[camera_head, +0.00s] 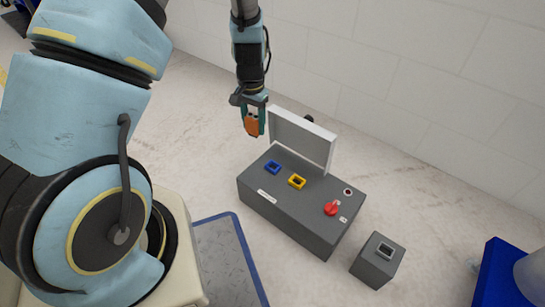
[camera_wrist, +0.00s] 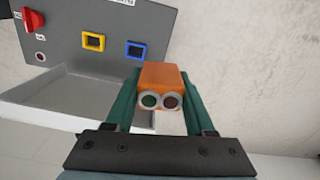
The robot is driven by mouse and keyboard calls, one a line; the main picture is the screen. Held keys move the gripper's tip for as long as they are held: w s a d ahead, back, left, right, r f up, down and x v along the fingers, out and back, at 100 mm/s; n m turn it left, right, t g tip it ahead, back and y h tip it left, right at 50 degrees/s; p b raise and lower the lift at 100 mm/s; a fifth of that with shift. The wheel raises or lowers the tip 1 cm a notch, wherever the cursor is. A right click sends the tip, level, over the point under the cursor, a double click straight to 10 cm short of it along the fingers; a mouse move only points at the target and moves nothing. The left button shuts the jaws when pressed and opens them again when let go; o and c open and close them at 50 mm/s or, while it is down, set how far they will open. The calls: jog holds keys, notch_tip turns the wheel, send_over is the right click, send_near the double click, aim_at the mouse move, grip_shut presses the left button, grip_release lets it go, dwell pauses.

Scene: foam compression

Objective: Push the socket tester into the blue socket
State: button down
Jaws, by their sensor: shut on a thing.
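The socket tester (camera_head: 252,126) is a small orange block held in my gripper (camera_head: 253,117), above and to the left of the grey box. In the wrist view the orange tester (camera_wrist: 163,77) sits between the green fingers of my gripper (camera_wrist: 163,95), with a green and a dark red round light facing the camera. The blue socket (camera_head: 272,167) is on the top face of the grey box, at its left end. In the wrist view the blue socket (camera_wrist: 134,50) shows just left of the tester, uncovered. The tester is apart from the socket.
The grey box (camera_head: 290,222) also carries a yellow socket (camera_head: 297,181), a red switch (camera_head: 331,208) and a small round light (camera_head: 348,192). Its raised lid (camera_head: 303,140) stands behind the sockets. A smaller grey box (camera_head: 378,262) and a blue container (camera_head: 497,275) stand to the right.

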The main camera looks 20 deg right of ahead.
jog(key=shift+m, duration=0.9)
jog(key=s+d+f+b, duration=0.1)
jog(key=f+b, duration=0.1)
jog(key=f, duration=0.1)
jog(key=s+d+f+b, duration=0.1)
jog(key=d+f+b, duration=0.1)
jog(key=f, duration=0.2)
jog(key=s+d+f+b, duration=0.1)
jog(key=f+b, duration=0.2)
jog(key=shift+s+d+f, duration=0.15)
jog(key=shift+s+d, duration=0.05)
jog(key=shift+d, duration=0.2)
jog(key=shift+f, duration=0.75)
jog(key=shift+f+b, duration=0.35)
jog(key=shift+f, duration=0.7)
jog(key=shift+c, duration=0.9)
grip_release()
notch_tip(320, 180, up, 6)
jog(key=p, duration=0.6)
